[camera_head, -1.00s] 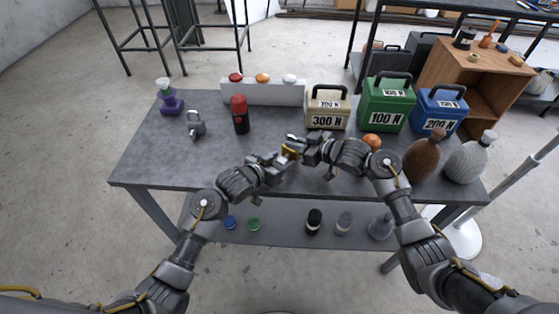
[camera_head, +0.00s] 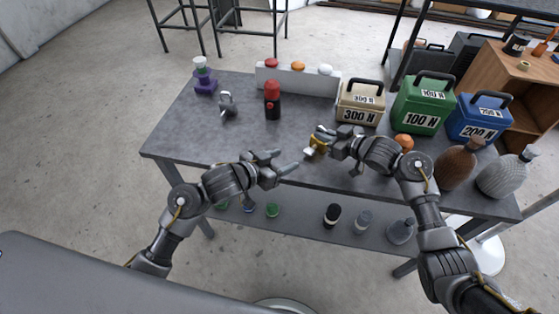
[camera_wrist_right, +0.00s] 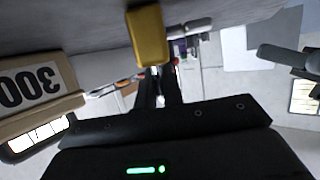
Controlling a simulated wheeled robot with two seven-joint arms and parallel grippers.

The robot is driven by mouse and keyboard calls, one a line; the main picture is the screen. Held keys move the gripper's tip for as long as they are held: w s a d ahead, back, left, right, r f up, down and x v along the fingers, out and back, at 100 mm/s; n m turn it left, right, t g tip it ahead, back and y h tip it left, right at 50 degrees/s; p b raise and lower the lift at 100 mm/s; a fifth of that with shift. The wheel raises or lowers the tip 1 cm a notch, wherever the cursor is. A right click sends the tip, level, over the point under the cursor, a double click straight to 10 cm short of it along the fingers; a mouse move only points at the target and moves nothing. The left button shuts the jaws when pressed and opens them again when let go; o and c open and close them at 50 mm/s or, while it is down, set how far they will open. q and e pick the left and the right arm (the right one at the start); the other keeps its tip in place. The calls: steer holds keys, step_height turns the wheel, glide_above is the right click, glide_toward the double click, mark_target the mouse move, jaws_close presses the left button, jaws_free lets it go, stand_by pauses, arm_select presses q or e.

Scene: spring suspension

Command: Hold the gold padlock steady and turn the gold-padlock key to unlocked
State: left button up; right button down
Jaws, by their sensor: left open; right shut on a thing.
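The gold padlock (camera_head: 318,146) is at the tips of my right gripper (camera_head: 331,142), over the front middle of the table. In the right wrist view the yellow padlock body (camera_wrist_right: 147,36) sits just beyond the close-set fingertips (camera_wrist_right: 158,72), with a grey metal part beside it. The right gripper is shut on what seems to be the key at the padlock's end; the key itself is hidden. I cannot tell whether the padlock touches the table. My left gripper (camera_head: 288,160) is open and empty, left of the padlock and apart from it. It also shows in the right wrist view (camera_wrist_right: 290,60).
A silver padlock (camera_head: 227,103), a red-topped black bottle (camera_head: 272,102) and a white button box (camera_head: 298,82) stand farther back. Weights marked 300 N (camera_head: 359,104), 100 N (camera_head: 422,106) and 200 N (camera_head: 478,120) stand at right. Table (camera_head: 200,130) is clear at left.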

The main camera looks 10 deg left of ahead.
arm_select(q)
steer(key=shift+s+a+r, duration=0.1)
steer(key=shift+s+a, duration=0.1)
steer(key=shift+s, duration=0.1)
arm_select(e)
steer(key=shift+f, duration=0.1)
steer(key=c, duration=1.5)
jaws_free()
steer(key=shift+o, duration=0.2)
steer(key=shift+d, duration=0.1)
steer(key=v, duration=1.2)
